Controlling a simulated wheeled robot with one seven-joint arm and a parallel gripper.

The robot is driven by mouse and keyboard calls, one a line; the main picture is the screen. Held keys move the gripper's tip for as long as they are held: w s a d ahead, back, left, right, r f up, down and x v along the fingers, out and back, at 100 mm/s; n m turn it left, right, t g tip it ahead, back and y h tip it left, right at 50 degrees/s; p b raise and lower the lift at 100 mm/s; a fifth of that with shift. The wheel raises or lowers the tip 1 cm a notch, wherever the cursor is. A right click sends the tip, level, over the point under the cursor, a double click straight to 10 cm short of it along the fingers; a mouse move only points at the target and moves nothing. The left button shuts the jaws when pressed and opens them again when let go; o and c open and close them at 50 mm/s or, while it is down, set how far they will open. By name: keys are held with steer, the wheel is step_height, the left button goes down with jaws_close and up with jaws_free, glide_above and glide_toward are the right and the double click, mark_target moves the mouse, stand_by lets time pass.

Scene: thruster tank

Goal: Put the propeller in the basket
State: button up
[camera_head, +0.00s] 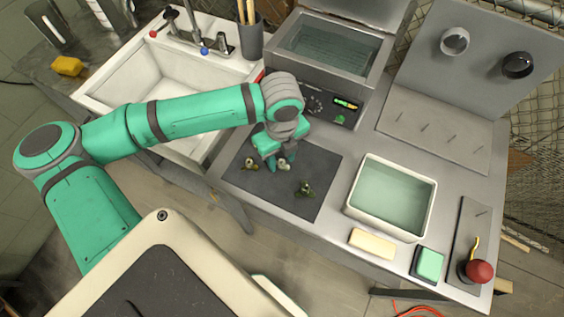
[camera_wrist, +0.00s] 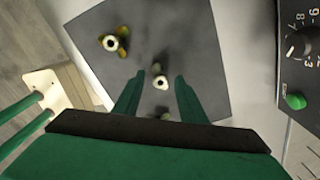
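Three small propellers lie on a dark mat (camera_head: 305,205): an olive-brown one on the left (camera_head: 251,163), a pale-hubbed one in the middle (camera_head: 284,164) and a dark green one on the right (camera_head: 304,188). My gripper (camera_head: 280,160) points down over the mat at the middle propeller. In the wrist view, my gripper (camera_wrist: 160,76) is open, with the middle propeller (camera_wrist: 160,79) between its fingertips. Whether the fingers touch it I cannot tell. Another propeller (camera_wrist: 113,42) lies apart at upper left; a third (camera_wrist: 166,117) is partly hidden by my gripper. I cannot clearly make out a basket.
An open-lidded machine with a water-filled tank (camera_head: 325,48) stands behind the mat. A white bin of liquid (camera_head: 429,210) stands to the right. A sink (camera_head: 120,90) is left.

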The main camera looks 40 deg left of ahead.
jaws_close()
